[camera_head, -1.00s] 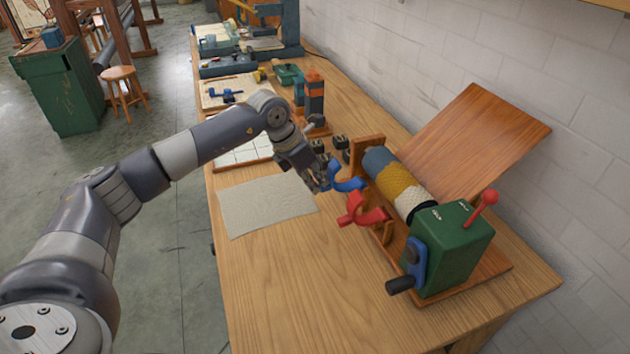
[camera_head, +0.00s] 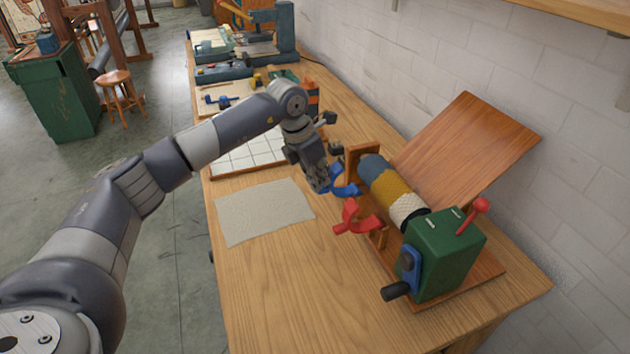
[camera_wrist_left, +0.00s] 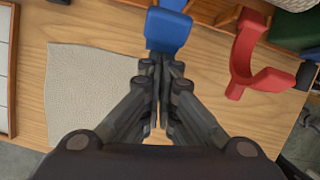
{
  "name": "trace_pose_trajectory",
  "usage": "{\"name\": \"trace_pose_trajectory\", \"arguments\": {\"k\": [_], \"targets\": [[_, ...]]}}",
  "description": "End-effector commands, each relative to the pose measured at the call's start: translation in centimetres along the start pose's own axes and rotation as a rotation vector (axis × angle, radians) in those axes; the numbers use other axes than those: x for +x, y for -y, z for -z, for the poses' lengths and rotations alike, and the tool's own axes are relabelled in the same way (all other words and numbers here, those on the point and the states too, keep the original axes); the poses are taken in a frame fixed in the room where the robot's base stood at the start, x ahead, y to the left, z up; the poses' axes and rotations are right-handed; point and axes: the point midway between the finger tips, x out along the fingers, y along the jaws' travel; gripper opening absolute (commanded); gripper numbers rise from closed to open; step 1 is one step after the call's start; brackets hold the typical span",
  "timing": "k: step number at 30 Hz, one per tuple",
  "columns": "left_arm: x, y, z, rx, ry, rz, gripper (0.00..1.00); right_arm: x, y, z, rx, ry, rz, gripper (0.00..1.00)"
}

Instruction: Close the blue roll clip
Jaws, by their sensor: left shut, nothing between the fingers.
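The blue roll clip (camera_head: 344,180) sticks out from the left side of the wooden winding stand, near the end with the blue wool. In the left wrist view the blue clip (camera_wrist_left: 168,30) lies just ahead of my fingertips. My left gripper (camera_head: 322,188) is shut and empty, its tips close beside the clip; I cannot tell whether they touch it. It also shows in the left wrist view (camera_wrist_left: 160,72). A red clip (camera_head: 354,218) stands open beside the blue one, nearer the crank. The roll (camera_head: 391,187) carries blue, mustard and cream wool. My right gripper is out of view.
The green gearbox (camera_head: 440,252) has a red lever and a black-handled crank. A tilted wooden board (camera_head: 470,150) rises behind the roll. A grey cloth (camera_head: 264,212) lies flat left of the clips. The front of the table (camera_head: 290,300) is clear.

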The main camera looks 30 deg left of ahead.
Motion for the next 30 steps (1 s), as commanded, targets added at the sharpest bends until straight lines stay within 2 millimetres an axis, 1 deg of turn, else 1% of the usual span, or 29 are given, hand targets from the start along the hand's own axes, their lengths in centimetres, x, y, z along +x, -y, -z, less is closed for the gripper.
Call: {"name": "trace_pose_trajectory", "arguments": {"k": [1,6,15,22,30], "targets": [[-0.6,0.1,-0.6,0.001,0.002,0.0,0.0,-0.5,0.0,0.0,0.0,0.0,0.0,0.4],[-1.6,0.5,-2.5,0.001,0.003,0.0,0.0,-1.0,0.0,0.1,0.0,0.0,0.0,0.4],[-2.6,1.2,-6.4,0.002,0.003,0.001,0.0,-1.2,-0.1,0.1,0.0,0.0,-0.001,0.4],[-2.6,1.9,-9.5,0.002,0.0,0.002,0.0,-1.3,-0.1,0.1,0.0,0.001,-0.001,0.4],[-1.4,2.8,-12.6,0.001,-0.01,0.006,0.0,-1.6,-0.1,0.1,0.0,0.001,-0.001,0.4]]}}
